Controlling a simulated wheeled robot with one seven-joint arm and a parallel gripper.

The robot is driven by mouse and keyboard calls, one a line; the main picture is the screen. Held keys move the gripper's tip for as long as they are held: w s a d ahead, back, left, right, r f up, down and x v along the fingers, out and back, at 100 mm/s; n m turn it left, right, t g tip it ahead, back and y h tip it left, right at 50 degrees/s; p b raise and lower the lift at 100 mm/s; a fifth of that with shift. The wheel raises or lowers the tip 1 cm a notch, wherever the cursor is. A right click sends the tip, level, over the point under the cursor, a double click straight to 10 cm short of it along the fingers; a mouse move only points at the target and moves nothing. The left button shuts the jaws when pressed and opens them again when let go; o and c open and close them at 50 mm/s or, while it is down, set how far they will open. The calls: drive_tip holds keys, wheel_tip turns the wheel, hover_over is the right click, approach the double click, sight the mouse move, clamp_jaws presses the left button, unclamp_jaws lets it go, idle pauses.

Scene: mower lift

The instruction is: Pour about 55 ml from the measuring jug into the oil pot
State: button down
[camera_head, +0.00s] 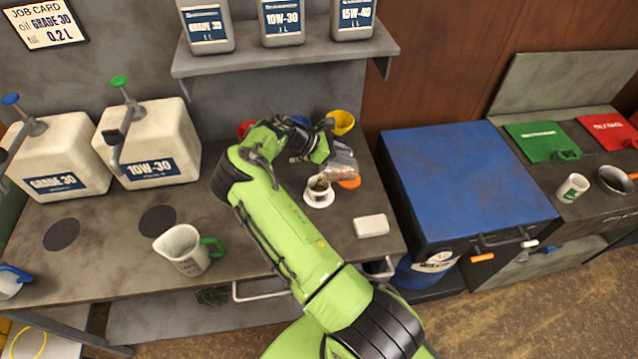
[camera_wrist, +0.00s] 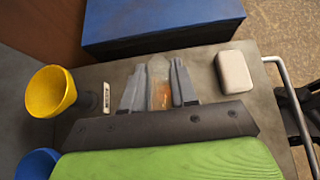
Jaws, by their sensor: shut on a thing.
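My gripper (camera_head: 322,152) is shut on a clear vessel, the measuring jug (camera_head: 343,163). The jug is tilted, with its lower left end over a small white round pot (camera_head: 318,198), which looks like the oil pot. Something brownish shows at the pot's mouth; I cannot tell whether liquid is flowing. In the wrist view the jug (camera_wrist: 160,88) sits between the two fingers of my gripper (camera_wrist: 158,85), with an orange-brown tint low in it. The pot is not visible in the wrist view.
A white jug with a green handle (camera_head: 183,252) stands on the bench to the left. A yellow funnel (camera_head: 342,121) is behind, and a blue-topped cabinet (camera_head: 460,180) stands right.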

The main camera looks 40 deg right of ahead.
drive_tip(key=shift+w+a+r+h, duration=0.2)
drive_tip(key=shift+a+r+h, duration=0.1)
drive_tip(key=shift+a+h, duration=0.15)
idle(0.4)
drive_tip(key=shift+d, duration=0.1)
drive_tip(key=shift+s+d+f+y, duration=0.25)
drive_tip(key=shift+d+y, duration=0.2)
drive_tip(key=shift+y, duration=0.05)
drive_tip(key=shift+s+d+f+y, duration=0.25)
drive_tip(key=shift+d+y, duration=0.15)
drive_tip(key=shift+y, duration=0.05)
drive_tip(key=shift+s+d+r+t+y+p, duration=0.25)
drive_tip(key=shift+d+r+t+y+p, duration=0.15)
drive_tip(key=shift+d+t+y+p, duration=0.4)
drive_tip(key=shift+f+y, duration=0.4)
drive_tip(key=shift+f, duration=0.25)
drive_tip(key=shift+s+d, duration=0.1)
drive_tip(key=shift+w+a+b, duration=0.2)
drive_tip(key=shift+a+b, duration=0.1)
drive_tip(key=shift+a, duration=0.1)
drive_tip(key=shift+s+d, duration=0.1)
drive_tip(key=shift+d, duration=0.15)
